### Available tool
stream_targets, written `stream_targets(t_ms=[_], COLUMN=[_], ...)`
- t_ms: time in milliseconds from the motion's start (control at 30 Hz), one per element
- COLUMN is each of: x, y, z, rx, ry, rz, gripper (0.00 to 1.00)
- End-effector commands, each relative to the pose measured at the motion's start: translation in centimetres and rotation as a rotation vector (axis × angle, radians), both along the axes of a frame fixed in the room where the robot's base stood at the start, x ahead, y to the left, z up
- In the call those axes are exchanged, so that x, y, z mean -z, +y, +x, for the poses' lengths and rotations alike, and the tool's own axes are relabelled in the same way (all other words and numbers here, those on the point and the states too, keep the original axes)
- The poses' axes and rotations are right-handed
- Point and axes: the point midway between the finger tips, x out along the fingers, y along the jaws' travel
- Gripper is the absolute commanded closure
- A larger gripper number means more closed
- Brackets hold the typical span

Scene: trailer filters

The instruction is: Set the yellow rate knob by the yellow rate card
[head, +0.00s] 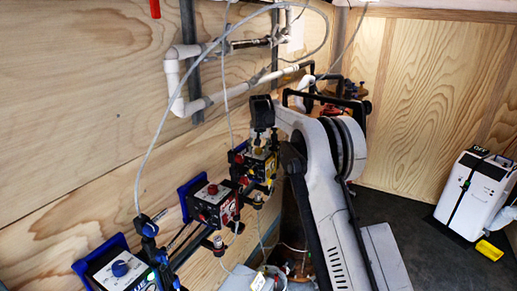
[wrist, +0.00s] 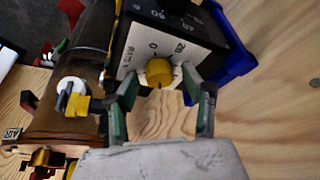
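The yellow rate knob (wrist: 159,73) sits on the white dial face (wrist: 140,50) of a black box in the wrist view. Printed numbers ring the dial; its exact setting is hard to read. My gripper (wrist: 167,90) is open, with its two grey-green fingers on either side of the knob, and a gap shows to the right finger. In the head view the yellow knob (head: 260,150) is on the farthest control box, just under my gripper (head: 260,138). I cannot pick out a yellow rate card in either view.
A red-knob box (head: 210,200) and a blue-knob box (head: 118,270) stand nearer along the wooden wall. A brown cylinder (wrist: 75,85) with a yellow-handled valve (wrist: 77,105) is close left in the wrist view. A white machine (head: 474,195) stands right on the dark floor.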

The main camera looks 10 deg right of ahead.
Motion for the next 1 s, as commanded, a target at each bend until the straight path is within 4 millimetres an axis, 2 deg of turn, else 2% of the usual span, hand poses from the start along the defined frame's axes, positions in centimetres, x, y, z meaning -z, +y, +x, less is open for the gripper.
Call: stream_targets(t_ms=[33, 333, 733, 1000], x=[-0.01, -0.04, 0.08, -0.09], y=[0.00, 0.01, 0.05, 0.04], z=[0.00, 0.00, 0.02, 0.01], rx=[0.000, 0.000, 0.141, 0.151], ry=[0.000, 0.000, 0.000, 0.000], rz=[0.000, 0.000, 0.000, 0.000], gripper=[0.61, 1.00, 1.00, 1.00])
